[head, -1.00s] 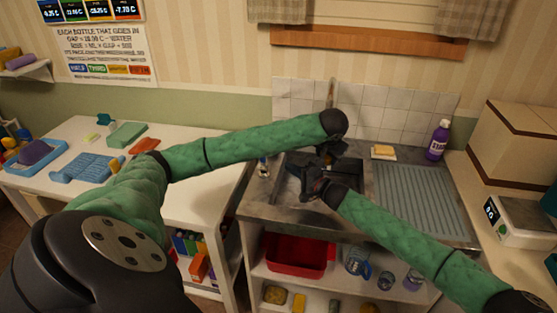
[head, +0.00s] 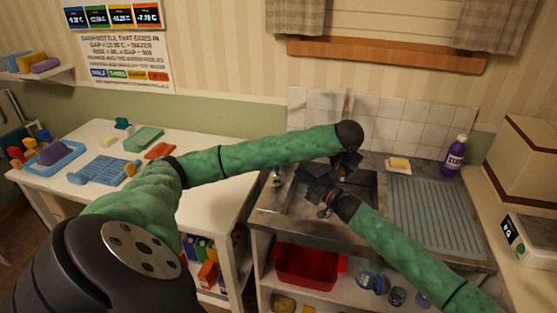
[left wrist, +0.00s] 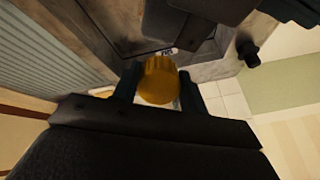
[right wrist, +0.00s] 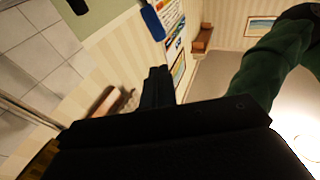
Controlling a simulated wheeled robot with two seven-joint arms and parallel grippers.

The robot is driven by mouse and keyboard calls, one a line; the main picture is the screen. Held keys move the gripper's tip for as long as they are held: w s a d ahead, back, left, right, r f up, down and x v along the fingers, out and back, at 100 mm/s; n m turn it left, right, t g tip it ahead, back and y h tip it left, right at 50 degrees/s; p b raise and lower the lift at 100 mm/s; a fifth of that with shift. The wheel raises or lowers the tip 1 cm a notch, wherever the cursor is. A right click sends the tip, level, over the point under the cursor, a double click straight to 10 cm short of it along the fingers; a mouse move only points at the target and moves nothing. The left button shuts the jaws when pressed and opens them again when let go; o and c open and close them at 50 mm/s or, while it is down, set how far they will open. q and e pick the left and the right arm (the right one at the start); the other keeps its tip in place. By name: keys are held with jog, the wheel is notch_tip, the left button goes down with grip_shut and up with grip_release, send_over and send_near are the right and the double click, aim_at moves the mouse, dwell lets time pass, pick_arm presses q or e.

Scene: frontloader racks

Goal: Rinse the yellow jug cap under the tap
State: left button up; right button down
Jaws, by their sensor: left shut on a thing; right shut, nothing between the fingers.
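My left gripper (head: 345,172) is shut on the yellow jug cap, held above the sink basin (head: 362,200). In the left wrist view the cap (left wrist: 159,80) sits between the two fingers, round and ridged. In the head view it is a small, mostly hidden yellow spot. My right gripper (head: 312,187) is shut and empty, over the left side of the sink, just left of and lower than the left one. Its closed fingers show in the right wrist view (right wrist: 158,88). A thin upright tap pipe (head: 348,104) stands behind my left wrist; its outlet is hidden.
A small fitting (head: 277,178) stands on the sink's left edge. A ribbed drainboard (head: 432,215) lies to the right, with a sponge (head: 399,164) and a purple bottle (head: 455,155) behind it. A red tub (head: 306,268) is on the shelf below. A white table (head: 215,200) stands left.

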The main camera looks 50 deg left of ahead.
aim_at(277, 170)
notch_tip(277, 170, down, 4)
jog(key=s+d+n+g+h, duration=0.1)
jog(key=s+d+n, duration=0.1)
jog(key=n, duration=1.9)
jog(key=shift+s+a+r, duration=0.15)
jog(key=shift+a, duration=1.6)
jog(key=shift+s+a+r, duration=0.15)
jog(key=shift+a+r, duration=0.05)
jog(key=shift+a, duration=1.5)
jog(key=shift+s+a+r, duration=0.15)
jog(key=shift+a, duration=1.6)
jog(key=shift+w+a+r, duration=0.25)
jog(key=shift+w+r, duration=0.05)
jog(key=shift+w, duration=0.2)
jog(key=shift+d, duration=0.1)
